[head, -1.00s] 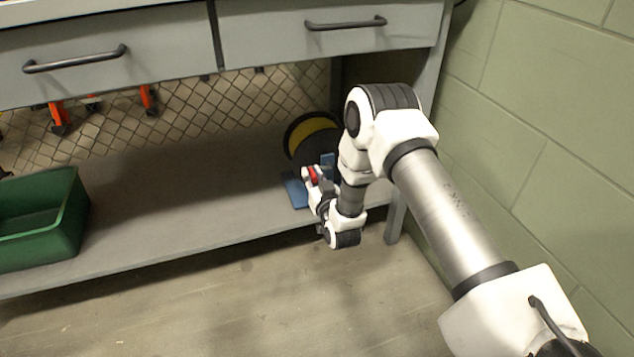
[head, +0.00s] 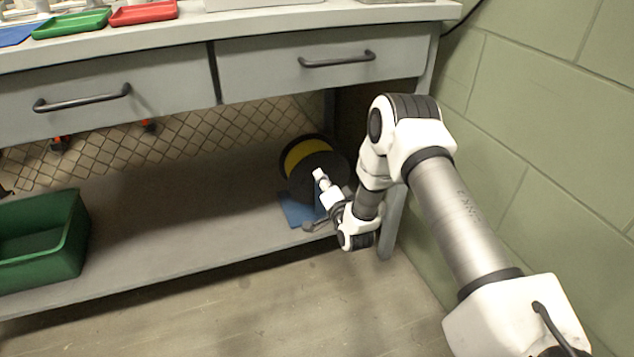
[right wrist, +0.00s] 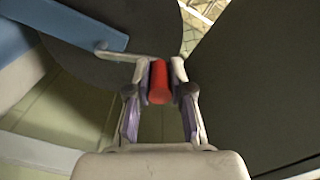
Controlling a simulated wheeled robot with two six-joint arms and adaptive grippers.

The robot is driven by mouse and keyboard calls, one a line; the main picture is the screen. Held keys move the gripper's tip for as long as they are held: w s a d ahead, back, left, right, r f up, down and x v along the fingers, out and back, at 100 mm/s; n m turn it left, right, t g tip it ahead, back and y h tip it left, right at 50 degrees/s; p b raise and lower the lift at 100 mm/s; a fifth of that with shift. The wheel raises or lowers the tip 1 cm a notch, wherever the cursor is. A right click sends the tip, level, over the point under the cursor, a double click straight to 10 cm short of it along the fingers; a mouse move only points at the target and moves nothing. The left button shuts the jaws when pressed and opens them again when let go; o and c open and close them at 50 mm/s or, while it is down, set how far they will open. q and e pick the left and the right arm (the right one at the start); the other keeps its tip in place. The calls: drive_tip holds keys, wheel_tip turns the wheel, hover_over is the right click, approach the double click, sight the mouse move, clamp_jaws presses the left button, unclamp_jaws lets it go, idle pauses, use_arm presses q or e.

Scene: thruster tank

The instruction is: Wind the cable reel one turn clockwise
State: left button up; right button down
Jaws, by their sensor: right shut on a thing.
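The cable reel (head: 306,155) stands on the low shelf, with a dark disc facing out and yellow cable showing at its upper left. Its blue stand (head: 295,210) is below it. My right gripper (head: 320,176) is in front of the disc. In the right wrist view, my right gripper (right wrist: 160,78) is shut on the red crank handle (right wrist: 158,84), which sits between its two fingertips. The thin metal crank arm (right wrist: 125,56) runs left from the handle across the dark disc (right wrist: 90,75). The handle is hidden in the head view. My left gripper is not in view.
A green bin (head: 45,240) stands at the left on the shelf (head: 180,230). Drawers (head: 325,65) hang above the reel. A bench leg (head: 390,225) and green block wall (head: 540,150) are close on the right. The shelf's middle is clear.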

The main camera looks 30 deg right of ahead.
drive_tip(key=shift+s+d+r+m, duration=0.15)
drive_tip(key=shift+d+m, duration=0.45)
drive_tip(key=shift+m, duration=0.4)
drive_tip(key=shift+s+d+r+m, duration=0.15)
drive_tip(key=shift+d+m, duration=0.45)
drive_tip(key=shift+m, duration=0.4)
drive_tip(key=shift+f, duration=0.1)
drive_tip(key=c, duration=1)
unclamp_jaws()
drive_tip(key=shift+c, duration=0.2)
drive_tip(key=v, duration=1.2)
